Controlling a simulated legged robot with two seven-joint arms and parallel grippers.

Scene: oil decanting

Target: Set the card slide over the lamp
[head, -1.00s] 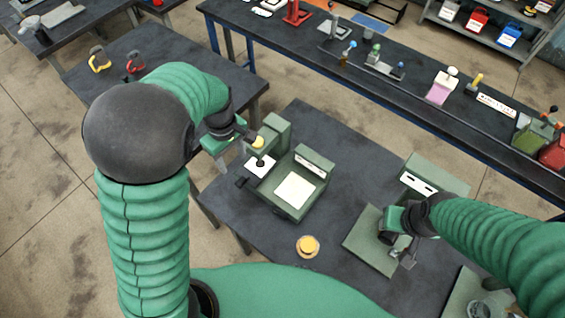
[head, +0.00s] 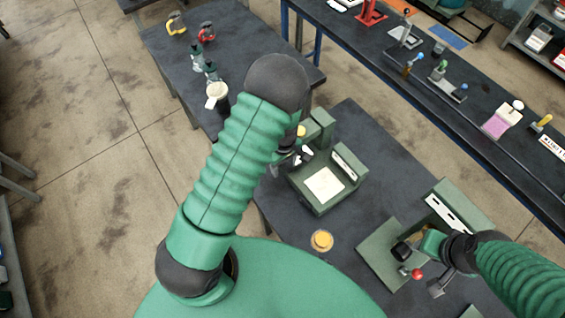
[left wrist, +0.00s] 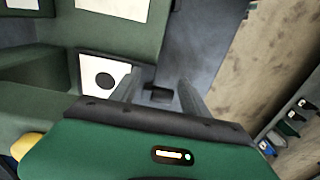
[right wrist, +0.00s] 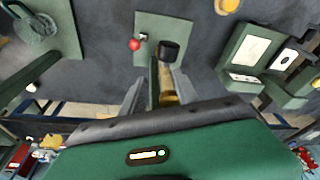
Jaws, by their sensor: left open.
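A white card with a black disc (left wrist: 103,80) lies at the edge of the green bench device (head: 320,203); in the head view my arm partly covers it. A small dark block (left wrist: 158,95) shows beside the card. My left gripper (left wrist: 160,88) is open, its fingers on either side of that block in the picture; contact is unclear. The device has a bright white panel (head: 325,184) and a yellow knob (head: 301,130). I cannot tell which part is the lamp. My right gripper (right wrist: 167,72) is at a black-capped brass post (right wrist: 168,88); its grip is unclear.
A green plate (head: 375,248) with a red ball (head: 417,273) lies under my right gripper. A green slotted stand (head: 455,205) is at right. The dark table (head: 385,150) is clear behind the device.

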